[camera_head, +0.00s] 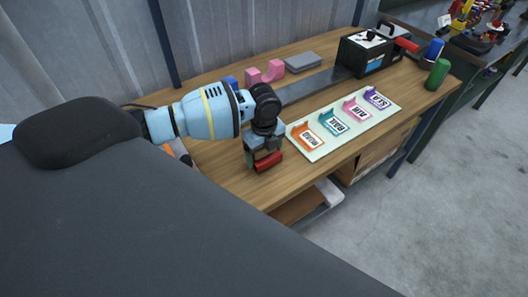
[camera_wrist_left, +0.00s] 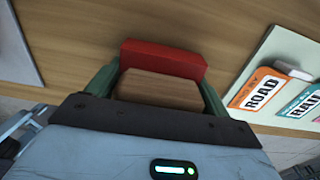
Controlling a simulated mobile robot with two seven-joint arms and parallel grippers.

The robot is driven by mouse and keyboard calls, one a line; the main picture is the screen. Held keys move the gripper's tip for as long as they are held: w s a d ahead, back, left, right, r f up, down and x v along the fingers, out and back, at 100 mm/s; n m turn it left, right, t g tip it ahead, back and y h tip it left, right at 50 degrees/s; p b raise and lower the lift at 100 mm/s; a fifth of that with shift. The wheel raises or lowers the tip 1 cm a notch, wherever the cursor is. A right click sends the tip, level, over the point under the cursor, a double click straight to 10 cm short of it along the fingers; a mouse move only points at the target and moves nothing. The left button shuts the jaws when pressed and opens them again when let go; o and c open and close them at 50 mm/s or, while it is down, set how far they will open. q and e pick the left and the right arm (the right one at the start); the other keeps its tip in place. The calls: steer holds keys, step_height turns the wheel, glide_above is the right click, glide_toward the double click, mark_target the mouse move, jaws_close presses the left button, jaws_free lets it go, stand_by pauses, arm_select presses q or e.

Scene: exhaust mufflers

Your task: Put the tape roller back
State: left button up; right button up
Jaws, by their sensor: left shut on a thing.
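My left gripper (camera_head: 262,150) is over the front left part of the wooden bench, pointing down. It is shut on a red and brown block-like thing (camera_head: 268,163), which seems to be the tape roller. In the left wrist view the tape roller's red part (camera_wrist_left: 163,60) shows beyond its brown part (camera_wrist_left: 160,88), between the two green fingers of the left gripper (camera_wrist_left: 158,92). I cannot tell whether the roller touches the bench. My right gripper is not in view.
Right of the gripper lies a pale board (camera_head: 311,151) with several coloured label holders. Behind are a pink block (camera_head: 265,73), a grey block (camera_head: 303,62) and a dark strip (camera_head: 310,86) leading to a black machine (camera_head: 366,54). Green (camera_head: 437,74) and blue (camera_head: 434,50) cylinders stand at right.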

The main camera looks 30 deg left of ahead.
arm_select(q)
steer(key=shift+f, duration=0.1)
steer(key=o, duration=1.2)
steer(key=shift+c, duration=0.2)
step_height(320, 180, up, 12)
steer(key=shift+r+p, duration=0.15)
steer(key=shift+p, duration=0.2)
